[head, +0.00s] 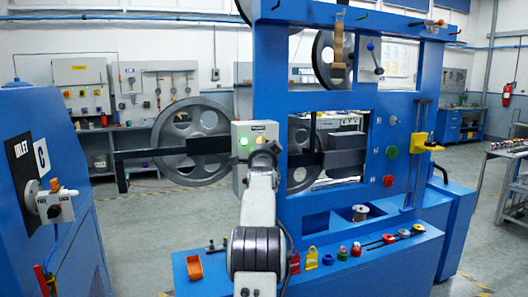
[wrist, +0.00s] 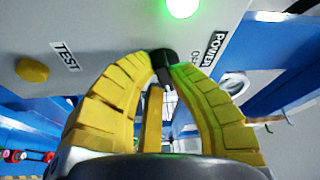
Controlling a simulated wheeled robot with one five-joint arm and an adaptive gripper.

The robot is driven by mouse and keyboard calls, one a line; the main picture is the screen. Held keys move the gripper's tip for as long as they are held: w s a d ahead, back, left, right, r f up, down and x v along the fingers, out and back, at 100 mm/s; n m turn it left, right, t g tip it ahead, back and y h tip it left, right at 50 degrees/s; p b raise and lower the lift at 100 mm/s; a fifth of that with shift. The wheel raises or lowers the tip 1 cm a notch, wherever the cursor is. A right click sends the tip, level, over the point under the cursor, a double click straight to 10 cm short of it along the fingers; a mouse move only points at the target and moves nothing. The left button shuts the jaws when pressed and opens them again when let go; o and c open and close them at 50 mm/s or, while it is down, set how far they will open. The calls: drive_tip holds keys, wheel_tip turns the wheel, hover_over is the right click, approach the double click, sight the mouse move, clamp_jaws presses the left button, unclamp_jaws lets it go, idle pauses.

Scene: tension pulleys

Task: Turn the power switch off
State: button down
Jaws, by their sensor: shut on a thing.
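The power switch is a black knob (wrist: 162,56) on a light grey box face, beside a POWER label (wrist: 213,48) in the wrist view. My gripper's yellow fingers (wrist: 163,70) are shut on this knob, their tips meeting at its sides. The knob's exact angle is partly hidden by the fingers. A lit green lamp (wrist: 182,6) is above it, and it also shows in the head view (head: 243,141). In the head view the grey control box (head: 241,130) is on the blue frame, and my arm's end hides the switch.
A yellow button (wrist: 32,69) with a TEST label (wrist: 65,57) is on the same box face, left of my fingers. In the head view a spoked wheel (head: 191,142) and dark bar (head: 150,152) are left of the box. A blue cabinet (head: 65,190) stands nearer on the left.

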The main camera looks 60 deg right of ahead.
drive_tip(key=shift+w, duration=0.1)
drive_tip(key=c, duration=1.4)
unclamp_jaws()
drive_tip(key=shift+w+a, duration=0.1)
drive_tip(key=shift+w, duration=0.05)
drive_tip(key=v, duration=1.2)
